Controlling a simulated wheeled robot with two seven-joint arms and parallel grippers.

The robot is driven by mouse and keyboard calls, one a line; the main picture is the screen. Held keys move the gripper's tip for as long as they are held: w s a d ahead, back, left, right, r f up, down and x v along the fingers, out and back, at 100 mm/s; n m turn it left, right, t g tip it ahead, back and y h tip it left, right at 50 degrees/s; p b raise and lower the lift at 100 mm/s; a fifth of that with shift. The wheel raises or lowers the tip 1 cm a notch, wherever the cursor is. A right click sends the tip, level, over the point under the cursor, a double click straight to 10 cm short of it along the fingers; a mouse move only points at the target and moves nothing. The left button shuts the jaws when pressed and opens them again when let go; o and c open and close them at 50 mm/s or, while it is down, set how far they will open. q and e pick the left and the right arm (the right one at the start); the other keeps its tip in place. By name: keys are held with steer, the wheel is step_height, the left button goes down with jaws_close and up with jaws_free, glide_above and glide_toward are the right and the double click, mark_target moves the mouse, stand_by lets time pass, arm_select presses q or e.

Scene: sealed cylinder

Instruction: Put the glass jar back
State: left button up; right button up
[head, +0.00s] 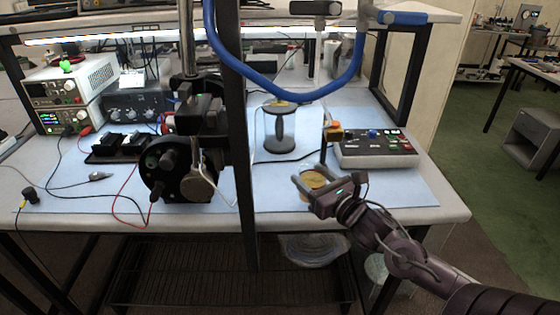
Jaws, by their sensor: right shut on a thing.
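My right gripper (313,181) comes in from the lower right over the front of the bench. Its fingers are shut on a round amber-coloured thing (313,178), close above the blue mat. I cannot tell if this is the jar or its lid; any clear wall is too faint to see. Further back on the mat stands an upright clear cylinder (280,130) with a dark top disc and dark base, apart from the gripper. My left gripper is not in view.
A control box (374,150) with knobs stands behind the right gripper. A dark upright post (240,130) and a blue hose (290,92) cross the middle. A black wheeled device (180,170) and power supplies (75,85) are left. The mat (400,190) is bare at front right.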

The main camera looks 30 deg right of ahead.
steer(key=w+p, duration=0.1)
steer(key=w, duration=1.2)
steer(key=shift+r+p, duration=0.1)
steer(key=shift+p, duration=0.2)
steer(key=shift+w, duration=0.15)
step_height(320, 180, down, 3)
steer(key=shift+f+p, duration=0.1)
steer(key=shift+p, duration=0.4)
steer(key=shift+f, duration=0.2)
steer(key=shift+f, duration=0.1)
steer(key=shift+f, duration=0.15)
steer(key=o, duration=1.2)
steer(key=shift+c, duration=0.2)
